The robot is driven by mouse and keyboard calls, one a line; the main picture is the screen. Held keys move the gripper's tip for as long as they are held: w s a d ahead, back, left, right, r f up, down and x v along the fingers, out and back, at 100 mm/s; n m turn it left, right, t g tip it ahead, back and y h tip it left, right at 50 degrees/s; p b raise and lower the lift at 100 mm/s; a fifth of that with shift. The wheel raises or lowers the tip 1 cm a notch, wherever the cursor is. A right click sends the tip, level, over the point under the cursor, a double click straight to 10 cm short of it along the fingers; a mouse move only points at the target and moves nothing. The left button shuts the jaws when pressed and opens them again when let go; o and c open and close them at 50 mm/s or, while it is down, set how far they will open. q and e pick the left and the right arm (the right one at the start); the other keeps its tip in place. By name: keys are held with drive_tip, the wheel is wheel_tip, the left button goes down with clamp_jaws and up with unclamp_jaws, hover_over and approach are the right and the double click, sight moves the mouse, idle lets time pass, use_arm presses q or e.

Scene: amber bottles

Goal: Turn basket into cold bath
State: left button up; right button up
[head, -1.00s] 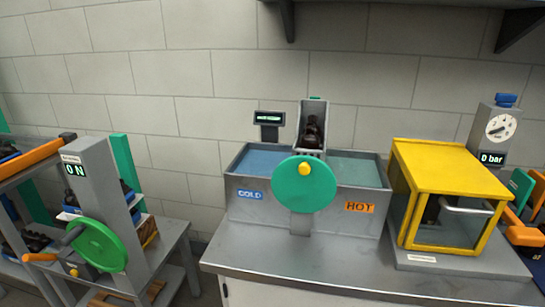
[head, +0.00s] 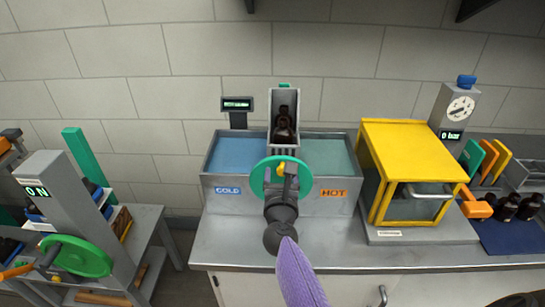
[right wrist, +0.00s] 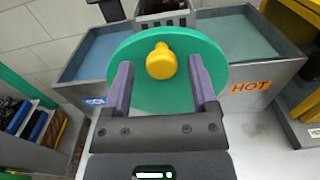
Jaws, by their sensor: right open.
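The basket (head: 284,96) is a grey upright holder with amber bottles (head: 284,124) in it, standing between the two baths. The cold bath (head: 236,153) with blue liquid is on the left; the hot bath (head: 327,157) with greenish liquid is on the right. A green wheel (head: 258,180) with a yellow knob is on the front; in the right wrist view the wheel (right wrist: 140,62) and knob (right wrist: 161,61) fill the middle. My right gripper (head: 284,172) is open, its purple fingers (right wrist: 160,75) on either side of the knob, apart from it. My left gripper is out of view.
A side stand with another green wheel (head: 80,256) is at the left. Bottles and a blue mat (head: 505,238) are at far right. The counter front (head: 225,250) is clear.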

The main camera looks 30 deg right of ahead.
drive_tip(key=shift+w+d, duration=0.3)
drive_tip(key=shift+s+r, duration=0.1)
drive_tip(key=shift+s, duration=0.05)
drive_tip(key=shift+c, duration=0.9)
clamp_jaws()
